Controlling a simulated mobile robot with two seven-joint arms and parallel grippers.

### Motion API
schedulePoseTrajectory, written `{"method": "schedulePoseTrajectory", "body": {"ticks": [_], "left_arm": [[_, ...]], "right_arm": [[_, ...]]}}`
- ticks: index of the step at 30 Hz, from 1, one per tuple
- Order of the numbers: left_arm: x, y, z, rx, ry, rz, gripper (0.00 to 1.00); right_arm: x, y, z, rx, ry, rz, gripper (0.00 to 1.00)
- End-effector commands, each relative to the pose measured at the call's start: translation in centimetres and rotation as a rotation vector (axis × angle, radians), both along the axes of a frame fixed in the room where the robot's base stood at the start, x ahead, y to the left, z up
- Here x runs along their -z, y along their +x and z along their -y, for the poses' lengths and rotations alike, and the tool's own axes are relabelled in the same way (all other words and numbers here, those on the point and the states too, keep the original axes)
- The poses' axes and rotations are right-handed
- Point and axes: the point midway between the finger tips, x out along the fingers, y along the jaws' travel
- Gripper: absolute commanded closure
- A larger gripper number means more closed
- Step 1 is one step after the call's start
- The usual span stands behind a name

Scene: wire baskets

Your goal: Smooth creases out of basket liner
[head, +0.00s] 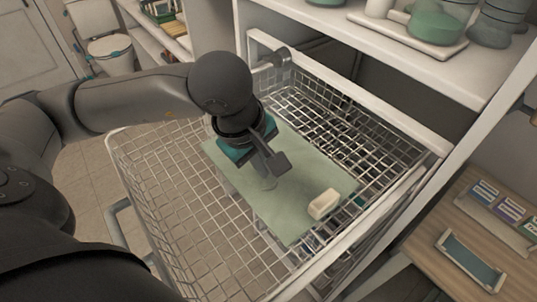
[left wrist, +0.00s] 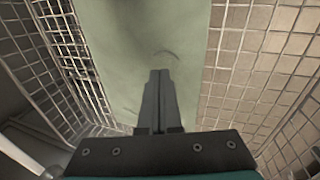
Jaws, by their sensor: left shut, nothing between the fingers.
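The wire basket (head: 168,178) is pulled out of a white shelf unit. A pale green liner (head: 283,205) lies in it, and the liner also shows in the left wrist view (left wrist: 140,35). A small curved crease mark (left wrist: 167,54) shows on the liner just beyond the fingertips. My left gripper (head: 270,182) is shut and empty, pointing down at the liner; its fingers (left wrist: 158,75) show together in the left wrist view. I cannot tell whether the tips touch the cloth. My right gripper is not in view.
A cream block (head: 323,204) lies on the liner near its right edge. The shelf above the basket holds a tray (head: 408,35) with a green-filled jar (head: 440,18). A wooden surface (head: 480,235) with small boxes is at the right.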

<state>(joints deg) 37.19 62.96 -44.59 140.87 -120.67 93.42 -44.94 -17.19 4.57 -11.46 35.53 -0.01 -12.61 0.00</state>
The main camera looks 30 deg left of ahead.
Motion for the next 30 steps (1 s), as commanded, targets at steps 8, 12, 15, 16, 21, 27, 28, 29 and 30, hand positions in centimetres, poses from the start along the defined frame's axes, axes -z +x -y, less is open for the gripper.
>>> {"method": "schedulePoseTrajectory", "body": {"ticks": [8,12,15,16,21,27,28,29,30], "left_arm": [[-2.6,0.0,0.0,0.0,0.0,0.002,1.0],[-3.7,0.0,0.0,0.0,-0.002,0.002,1.0],[-4.3,0.0,0.0,0.001,0.0,0.002,1.0],[-4.4,0.0,0.0,0.001,0.0,0.002,1.0],[-4.4,0.0,0.0,0.001,0.0,0.001,1.0],[-4.6,0.0,0.0,0.0,0.0,0.001,1.0],[-4.8,0.1,-0.1,0.0,0.001,0.001,1.0],[-5.1,0.1,-0.1,-0.001,0.0,0.001,1.0],[-5.5,0.2,-0.2,-0.002,0.001,0.001,1.0]], "right_arm": [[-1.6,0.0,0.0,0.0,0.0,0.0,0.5],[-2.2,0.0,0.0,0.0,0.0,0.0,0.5],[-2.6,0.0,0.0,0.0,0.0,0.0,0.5],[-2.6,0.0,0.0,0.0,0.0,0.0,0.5],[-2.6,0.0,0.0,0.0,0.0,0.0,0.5],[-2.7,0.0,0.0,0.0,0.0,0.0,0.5],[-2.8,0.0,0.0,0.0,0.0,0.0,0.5],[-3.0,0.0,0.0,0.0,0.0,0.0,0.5],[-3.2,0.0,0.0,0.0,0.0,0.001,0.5]]}}
